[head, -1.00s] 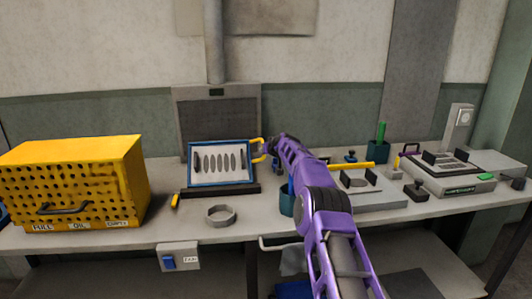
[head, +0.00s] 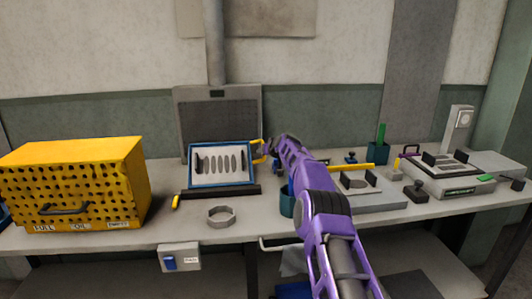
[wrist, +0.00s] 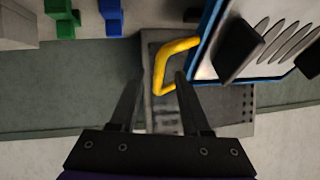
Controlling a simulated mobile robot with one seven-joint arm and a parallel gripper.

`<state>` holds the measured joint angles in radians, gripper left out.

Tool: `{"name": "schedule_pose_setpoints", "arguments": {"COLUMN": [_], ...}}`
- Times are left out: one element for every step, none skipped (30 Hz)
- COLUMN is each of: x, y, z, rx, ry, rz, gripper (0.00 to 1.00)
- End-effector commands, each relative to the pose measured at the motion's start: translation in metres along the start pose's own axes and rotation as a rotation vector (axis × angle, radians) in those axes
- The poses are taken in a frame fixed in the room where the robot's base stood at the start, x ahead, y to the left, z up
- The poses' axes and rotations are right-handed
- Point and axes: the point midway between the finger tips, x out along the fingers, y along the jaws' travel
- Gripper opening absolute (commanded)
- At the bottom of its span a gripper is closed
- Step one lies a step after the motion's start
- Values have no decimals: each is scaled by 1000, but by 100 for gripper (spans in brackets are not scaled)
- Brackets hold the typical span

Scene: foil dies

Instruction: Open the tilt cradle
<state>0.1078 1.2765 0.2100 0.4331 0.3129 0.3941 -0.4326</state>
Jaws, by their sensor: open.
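The tilt cradle (head: 190,181) is a blue-framed pale tray on a dark base, left of the middle of the bench. Its face leans back and carries several dark oval pieces between dark end blocks. A yellow handle (head: 257,157) sticks out on its right side. In the wrist view the handle (wrist: 160,68) is a bent yellow bar attached to the blue frame (wrist: 207,40). My gripper (wrist: 161,82) is open, its two dark fingers on either side of the handle's lower part. Contact cannot be told. In the head view my purple arm partly hides the gripper.
A yellow perforated box (head: 75,180) stands at the left. A grey ring (head: 220,215) and a small yellow-handled tool (head: 176,202) lie in front of the cradle. A blue-green cup (head: 287,204) stands close to my arm. A grey fixture (head: 372,196) is to the right.

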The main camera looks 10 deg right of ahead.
Motion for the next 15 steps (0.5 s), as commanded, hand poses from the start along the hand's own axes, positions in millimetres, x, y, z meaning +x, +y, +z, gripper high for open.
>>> {"name": "schedule_pose_setpoints", "arguments": {"x": [-2, -3, -6, -8, -10, -14, -18, -21, -25, -28, -30, -34, -36, -38, -40], "y": [-1, -1, -2, -2, -3, -4, -5, -6, -8, -8, -9, -10, -11, -12, -12], "z": [-4, -7, -12, -16, -21, -28, -35, -42, -49, -55, -60, -67, -71, -75, -78], "rx": [-1, -2, -2, -3, -2, -2, -2, -2, -2, -3, -2, -2, -1, -1, 0], "ry": [1, 2, 3, 3, 3, 5, 4, 5, 3, 3, 2, 2, 2, 3, 1], "rz": [0, 0, 1, 0, 0, 1, 0, 0, 0, 1, 0, 0, 0, 0, 0], "gripper": [47, 47, 47, 47, 47, 47, 47, 47, 47, 47, 47, 47, 47, 47, 47]}}
